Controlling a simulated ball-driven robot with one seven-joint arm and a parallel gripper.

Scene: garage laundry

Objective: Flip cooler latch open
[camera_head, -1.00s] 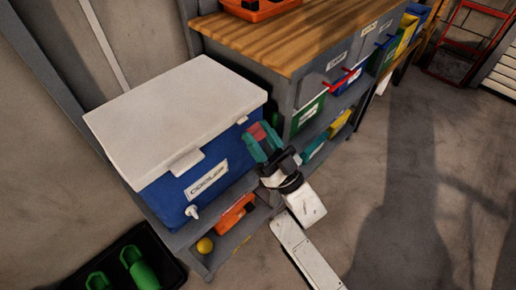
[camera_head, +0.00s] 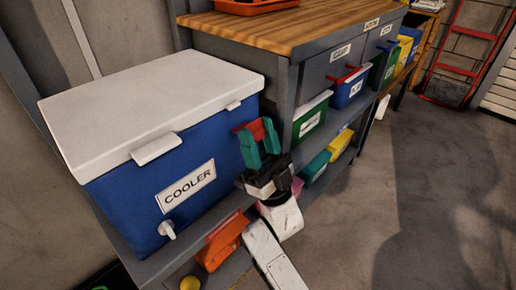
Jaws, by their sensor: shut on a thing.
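The blue cooler (camera_head: 137,188) with a white lid (camera_head: 150,100) stands on the grey shelf at the left, its lid down. A white latch tab (camera_head: 157,148) sits at the lid's front edge above the COOLER label (camera_head: 188,186). A second, smaller white tab (camera_head: 234,105) is farther right on the same edge. My gripper (camera_head: 257,138), with teal fingers, is at the cooler's right end, below the second tab and apart from both tabs. It is shut on a small red piece (camera_head: 248,128) between the fingers. Whether that piece belongs to the cooler is unclear.
A workbench (camera_head: 300,32) with a wooden top stands right of the cooler. Labelled bins, including a green one (camera_head: 308,117), fill its shelves. An orange case (camera_head: 221,241) lies under the cooler. A white spigot (camera_head: 167,230) juts from the cooler. The floor at right is clear.

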